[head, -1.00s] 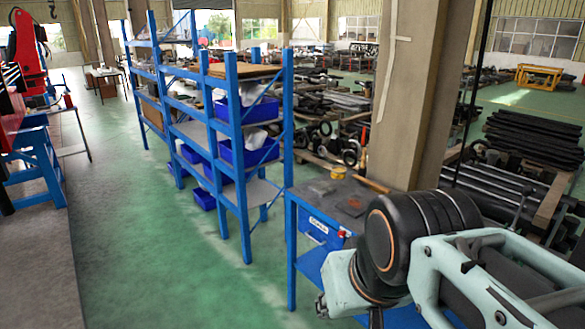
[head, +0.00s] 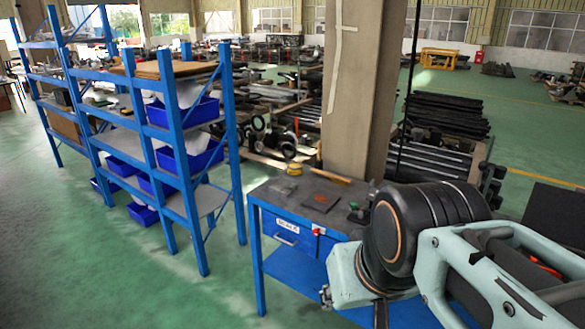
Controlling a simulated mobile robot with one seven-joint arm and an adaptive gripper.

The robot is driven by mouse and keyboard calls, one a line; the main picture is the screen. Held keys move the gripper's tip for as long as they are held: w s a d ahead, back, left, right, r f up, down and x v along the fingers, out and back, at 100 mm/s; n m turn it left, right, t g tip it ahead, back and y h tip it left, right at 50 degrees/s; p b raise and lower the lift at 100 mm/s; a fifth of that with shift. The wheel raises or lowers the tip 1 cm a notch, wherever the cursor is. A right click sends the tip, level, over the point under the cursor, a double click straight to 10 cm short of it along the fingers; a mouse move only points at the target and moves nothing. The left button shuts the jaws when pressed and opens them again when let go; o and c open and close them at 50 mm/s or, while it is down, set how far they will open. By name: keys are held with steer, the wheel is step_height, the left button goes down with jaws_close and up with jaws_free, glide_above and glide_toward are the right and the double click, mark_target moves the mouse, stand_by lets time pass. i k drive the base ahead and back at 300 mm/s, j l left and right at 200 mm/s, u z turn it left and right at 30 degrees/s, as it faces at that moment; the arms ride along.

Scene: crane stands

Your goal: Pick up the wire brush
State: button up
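A blue workbench (head: 258,206) with a dark top stands in front of me, left of my arm. A long, thin, light-brown item (head: 330,175) lies at the back of its top, by the pillar; it may be the wire brush's wooden handle, but it is too small to tell. Near it are a small yellow item (head: 295,169), a flat reddish-brown piece (head: 320,201) and a small green item (head: 357,213). My arm's links fill the lower right and hide the bench's right part. I cannot make out my gripper's fingers.
Blue shelving (head: 190,190) with blue bins (head: 190,155) stands left of the bench. A concrete pillar (head: 350,90) rises just behind the bench. Racks of dark bars (head: 445,115) lie beyond. The green floor at lower left is clear.

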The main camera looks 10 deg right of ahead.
mark_target(335, 179)
steer(key=j+z, duration=0.3)
steer(key=j, duration=0.3)
steer(key=j+z, duration=0.3)
steer(key=j, duration=0.35)
steer(key=k+j+z, duration=0.1)
steer(key=j+z, duration=0.25)
steer(key=j, duration=0.25)
steer(key=i+j, duration=0.2)
steer(key=i, duration=0.35)
steer(key=i+j, duration=0.2)
steer(key=i, duration=0.35)
steer(key=i+j, duration=0.15)
steer(key=i, duration=0.45)
